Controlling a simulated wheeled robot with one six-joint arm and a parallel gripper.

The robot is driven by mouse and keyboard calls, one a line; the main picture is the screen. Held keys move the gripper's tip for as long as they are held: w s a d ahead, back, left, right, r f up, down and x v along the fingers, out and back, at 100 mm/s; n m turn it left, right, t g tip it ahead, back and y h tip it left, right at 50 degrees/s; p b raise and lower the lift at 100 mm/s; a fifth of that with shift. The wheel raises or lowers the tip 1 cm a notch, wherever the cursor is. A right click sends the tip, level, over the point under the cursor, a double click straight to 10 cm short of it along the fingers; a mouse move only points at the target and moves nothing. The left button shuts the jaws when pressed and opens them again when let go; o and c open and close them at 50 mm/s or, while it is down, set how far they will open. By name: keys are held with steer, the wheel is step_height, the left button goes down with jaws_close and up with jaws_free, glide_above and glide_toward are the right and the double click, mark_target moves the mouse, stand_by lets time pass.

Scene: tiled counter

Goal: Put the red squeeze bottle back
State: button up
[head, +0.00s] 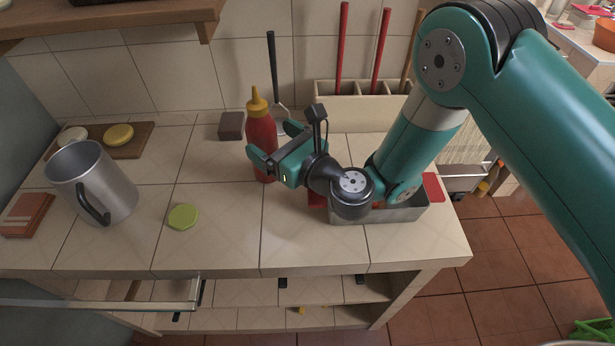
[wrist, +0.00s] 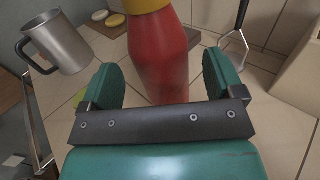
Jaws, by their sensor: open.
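The red squeeze bottle (head: 261,136) with a yellow nozzle cap stands upright on the tiled counter, toward the back wall. My gripper (head: 270,143) is open at the bottle, coming from the right in the head view. In the wrist view the bottle (wrist: 160,62) stands upright ahead, between the two spread green fingers of my gripper (wrist: 163,82). I cannot tell whether either finger touches it. My gripper hides part of the bottle's lower right side in the head view.
A metal mug (head: 95,182) stands at left, near a green lid (head: 183,217) and a wooden board (head: 132,143). A dark block (head: 231,126) sits just left of the bottle. A compartmented holder (head: 345,108) stands behind; a metal tray (head: 405,213) lies under my arm. The front middle is clear.

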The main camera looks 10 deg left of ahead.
steer(key=shift+s+d+f+b, duration=0.2)
steer(key=shift+s+d+b, duration=0.3)
steer(key=shift+b, duration=1.3)
steer(key=shift+s+d+f+b, duration=0.2)
steer(key=shift+d+b, duration=0.45)
steer(key=shift+b, duration=1.15)
steer(key=shift+r+b+v, duration=0.2)
steer(key=shift+b+v, duration=1.35)
steer(key=shift+b, duration=0.15)
steer(key=shift+r+b+v, duration=0.25)
steer(key=shift+b+v, duration=1.3)
steer(key=shift+b, duration=0.15)
steer(key=s+d+r+n+g, duration=0.1)
steer(key=s+r+n+g, duration=0.2)
steer(key=n, duration=0.6)
steer(key=s+d+r+n+g, duration=0.1)
steer(key=s+n+g, duration=0.3)
steer(key=n, duration=0.4)
steer(key=s+d+f+n+g+h, duration=0.1)
steer(key=s+d+n+h, duration=0.2)
steer(key=d, duration=0.7)
steer(key=s+d+f+n+g+h, duration=0.1)
steer(key=s+d+n+h, duration=0.3)
steer(key=d+n+h, duration=0.4)
steer(key=d+f+n, duration=0.1)
steer(key=d+n, duration=0.1)
steer(key=n, duration=0.1)
steer(key=shift+g, duration=0.3)
